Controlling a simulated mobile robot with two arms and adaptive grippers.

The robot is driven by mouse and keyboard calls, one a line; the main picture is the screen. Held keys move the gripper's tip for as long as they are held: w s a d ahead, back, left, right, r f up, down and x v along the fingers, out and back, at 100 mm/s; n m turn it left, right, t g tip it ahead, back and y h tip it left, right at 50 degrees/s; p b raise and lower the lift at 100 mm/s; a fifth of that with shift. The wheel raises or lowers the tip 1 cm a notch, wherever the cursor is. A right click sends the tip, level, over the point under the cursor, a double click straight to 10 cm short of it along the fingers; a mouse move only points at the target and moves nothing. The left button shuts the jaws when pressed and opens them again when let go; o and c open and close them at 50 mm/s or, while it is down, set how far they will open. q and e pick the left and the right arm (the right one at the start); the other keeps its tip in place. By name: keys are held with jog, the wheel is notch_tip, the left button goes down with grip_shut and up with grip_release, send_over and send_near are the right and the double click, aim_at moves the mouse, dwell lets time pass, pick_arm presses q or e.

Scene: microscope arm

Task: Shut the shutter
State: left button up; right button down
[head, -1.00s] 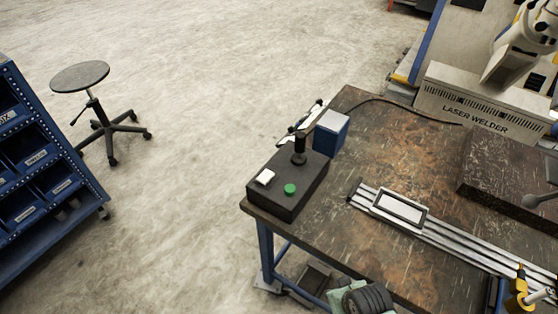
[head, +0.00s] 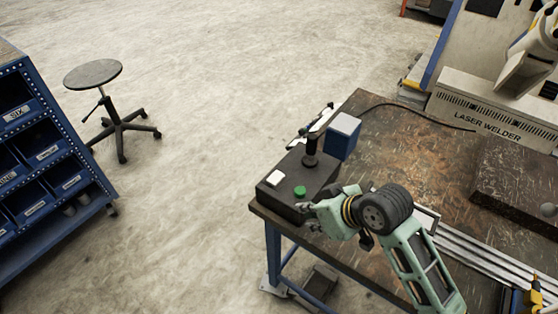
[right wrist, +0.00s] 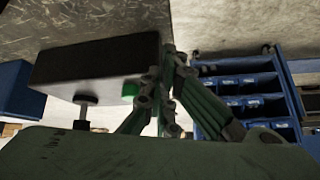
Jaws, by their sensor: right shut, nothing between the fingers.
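A dark control box (head: 283,205) sits at the table's near-left corner. No part labelled as a shutter can be made out. My right gripper (head: 308,210) is shut and empty, at the box's right front edge, close to the green button; contact cannot be told. In the right wrist view the fingers (right wrist: 168,92) point at the box, with the green button (right wrist: 129,90) just left of them. The left gripper is not in view.
A blue block (head: 342,136) stands behind the joystick. A metal rail (head: 480,250) lies to the right on the worn table (head: 400,140). The laser welder (head: 470,115) is at the back right. A stool (head: 93,74) and a blue bin rack (head: 50,165) stand left.

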jog(key=w+r, duration=0.2)
jog(key=w+a+r+n, duration=0.1)
jog(key=w+r, duration=0.1)
jog(key=r, duration=0.1)
jog(key=w+r+n+y, duration=0.1)
jog(key=w+r, duration=0.2)
jog(key=shift+a+r, duration=0.25)
jog(key=shift+a, duration=0.15)
jog(key=w+r+n, duration=0.1)
jog(key=w+r, duration=0.2)
jog(key=r, duration=0.3)
jog(key=shift+r+y, duration=0.3)
jog(key=shift+y, duration=0.1)
jog(key=shift+w, duration=0.15)
jog(key=p, duration=0.2)
send_over(278, 173)
notch_tip(278, 173, down, 8)
jog(key=shift+r, duration=0.25)
notch_tip(278, 173, down, 2)
jog(key=shift+f+p, duration=0.15)
jog(key=shift+p, duration=0.15)
jog(key=shift+d+f, duration=0.1)
jog(key=shift+f, duration=0.55)
